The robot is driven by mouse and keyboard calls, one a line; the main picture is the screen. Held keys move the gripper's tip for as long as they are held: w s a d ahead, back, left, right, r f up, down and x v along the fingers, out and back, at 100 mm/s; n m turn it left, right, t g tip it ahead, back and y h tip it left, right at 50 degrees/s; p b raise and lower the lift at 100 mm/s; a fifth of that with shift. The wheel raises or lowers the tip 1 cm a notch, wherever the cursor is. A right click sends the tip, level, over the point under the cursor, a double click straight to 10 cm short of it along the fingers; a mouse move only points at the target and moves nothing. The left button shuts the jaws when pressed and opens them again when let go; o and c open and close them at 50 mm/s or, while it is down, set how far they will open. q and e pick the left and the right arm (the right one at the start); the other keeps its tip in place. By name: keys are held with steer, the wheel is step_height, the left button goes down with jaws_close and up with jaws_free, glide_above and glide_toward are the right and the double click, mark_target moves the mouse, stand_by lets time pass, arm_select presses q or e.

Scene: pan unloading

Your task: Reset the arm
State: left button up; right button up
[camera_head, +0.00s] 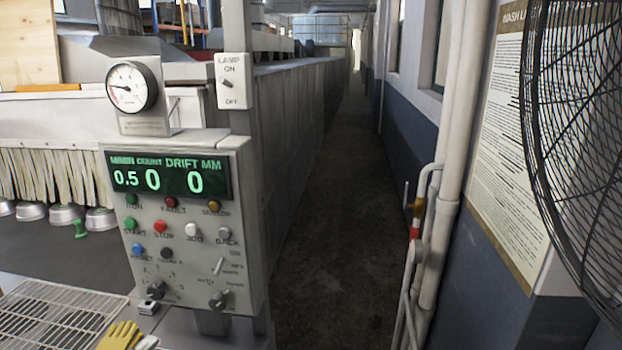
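Neither of my arms nor either gripper shows in the head view. A grey control panel (190,250) stands at the left, with a green-lit display (170,177) and several coloured buttons, knobs and switches. The display reads 0.5, 0 and 0. A round dial gauge (132,87) sits on top of the panel. A lamp switch box (233,81) marked ON and OFF is fixed to the post beside it.
A wire rack (60,312) and a yellow glove (121,335) lie at the lower left. Upturned metal pans (65,217) rest on a dark belt (55,250) by a strip curtain (50,172). A narrow aisle (325,230) runs clear ahead. Pipes (436,230) and a fan (580,130) border the right.

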arm_select(q)
steer(key=s+d+f+m+g+h, duration=0.1)
steer(key=s+d+f+m+g, duration=0.8)
steer(key=d+m, duration=0.25)
steer(key=s+f+m+g+y, duration=0.2)
steer(key=s+m, duration=0.1)
steer(key=s, duration=0.4)
steer(key=s+f+m+g+y, duration=0.3)
steer(key=s, duration=0.4)
step_height(320, 180, down, 30)
steer(key=s+b, duration=0.1)
steer(key=b, duration=0.2)
steer(key=s+a+f+g+b, duration=0.2)
steer(key=s+f, duration=1.4)
steer(key=f, duration=0.1)
steer(key=shift+a+f, duration=0.2)
steer(key=shift+f, duration=0.05)
